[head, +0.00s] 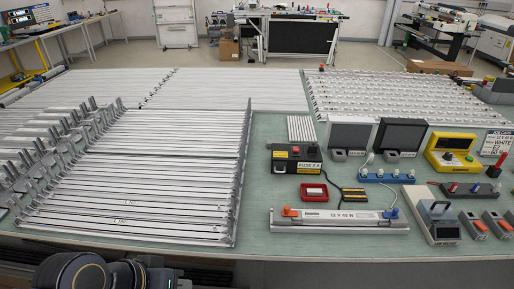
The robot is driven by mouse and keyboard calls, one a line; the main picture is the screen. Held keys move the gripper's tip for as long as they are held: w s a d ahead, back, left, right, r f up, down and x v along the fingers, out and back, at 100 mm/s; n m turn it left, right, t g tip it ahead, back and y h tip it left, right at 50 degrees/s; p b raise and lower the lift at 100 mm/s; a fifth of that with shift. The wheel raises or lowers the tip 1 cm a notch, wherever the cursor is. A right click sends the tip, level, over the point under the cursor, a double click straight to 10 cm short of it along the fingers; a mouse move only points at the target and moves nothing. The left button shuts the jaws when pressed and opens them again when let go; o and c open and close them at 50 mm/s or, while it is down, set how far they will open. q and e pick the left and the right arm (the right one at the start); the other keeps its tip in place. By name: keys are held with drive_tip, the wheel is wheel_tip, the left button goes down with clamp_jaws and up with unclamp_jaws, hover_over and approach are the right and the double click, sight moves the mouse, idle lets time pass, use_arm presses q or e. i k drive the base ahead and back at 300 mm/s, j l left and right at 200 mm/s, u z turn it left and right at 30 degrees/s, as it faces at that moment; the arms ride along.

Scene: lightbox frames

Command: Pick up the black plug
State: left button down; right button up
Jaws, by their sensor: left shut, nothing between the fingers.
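My left arm comes in at the bottom left edge, dark and rounded. Its gripper (166,279) is at the bottom edge, below the table's front edge, mostly cut off, shut and empty. It is well away from the devices on the right of the table. I cannot pick out the black plug for certain. My right gripper is not in view.
The green table (262,215) holds metal light frames (130,175) at left. At right are a black fuse box (285,160), a red tray (314,192), a blue socket strip (388,177), a yellow meter (451,152) and a long light bar (340,220).

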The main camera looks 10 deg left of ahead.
sight(313, 149)
drive_tip(key=i+l+u, duration=0.1)
drive_tip(key=l+u, duration=0.15)
drive_tip(key=u, duration=0.15)
drive_tip(key=l+u, duration=0.55)
drive_tip(key=u, duration=0.3)
drive_tip(key=l+u, duration=0.4)
drive_tip(key=i+l, duration=0.1)
drive_tip(key=i, duration=0.3)
